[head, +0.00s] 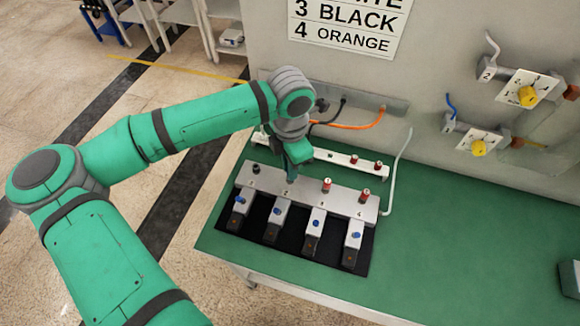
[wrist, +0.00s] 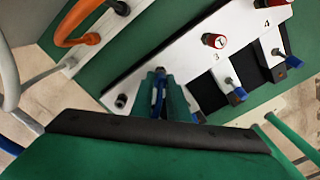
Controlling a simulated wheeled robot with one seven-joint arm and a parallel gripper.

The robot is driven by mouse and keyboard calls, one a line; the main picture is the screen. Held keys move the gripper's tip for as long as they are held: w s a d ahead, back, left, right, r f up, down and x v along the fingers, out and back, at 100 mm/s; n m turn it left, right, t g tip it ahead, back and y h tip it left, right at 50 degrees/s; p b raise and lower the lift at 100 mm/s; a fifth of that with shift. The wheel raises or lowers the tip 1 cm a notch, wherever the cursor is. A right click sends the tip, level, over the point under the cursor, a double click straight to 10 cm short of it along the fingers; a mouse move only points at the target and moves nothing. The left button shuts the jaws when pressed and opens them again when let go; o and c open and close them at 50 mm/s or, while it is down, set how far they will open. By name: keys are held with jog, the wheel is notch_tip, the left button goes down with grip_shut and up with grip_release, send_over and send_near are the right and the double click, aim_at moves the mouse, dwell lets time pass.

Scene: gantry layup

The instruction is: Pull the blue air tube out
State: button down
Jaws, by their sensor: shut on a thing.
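My gripper (head: 292,168) is over the silver manifold block (head: 345,205), at the place between the black fitting (head: 255,168) and the red-capped fitting (head: 326,185). In the wrist view its two green fingers (wrist: 158,96) are shut on a narrow blue piece (wrist: 157,92), which looks like the end of the blue air tube. The fingers hide most of it, and I cannot tell whether it still sits in its socket. A short blue tube stub (head: 450,104) also shows at a valve on the wall panel.
Several blue-knobbed units (head: 279,215) line the manifold's front. A white rail (head: 345,158) lies behind it, with an orange tube (head: 360,126) and black tubes above. A white tube (head: 398,165) stands right of the block.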

jog(key=shift+r, duration=0.2)
jog(key=shift+a+r, duration=0.1)
jog(key=shift+r, duration=0.2)
jog(key=shift+r, duration=0.15)
jog(key=shift+r, duration=0.65)
dwell(0.4)
jog(key=shift+r, duration=0.4)
jog(key=shift+d+r, duration=0.2)
jog(key=shift+r, duration=0.6)
jog(key=shift+s+r, duration=0.1)
jog(key=shift+r, duration=0.3)
jog(key=shift+a, duration=0.15)
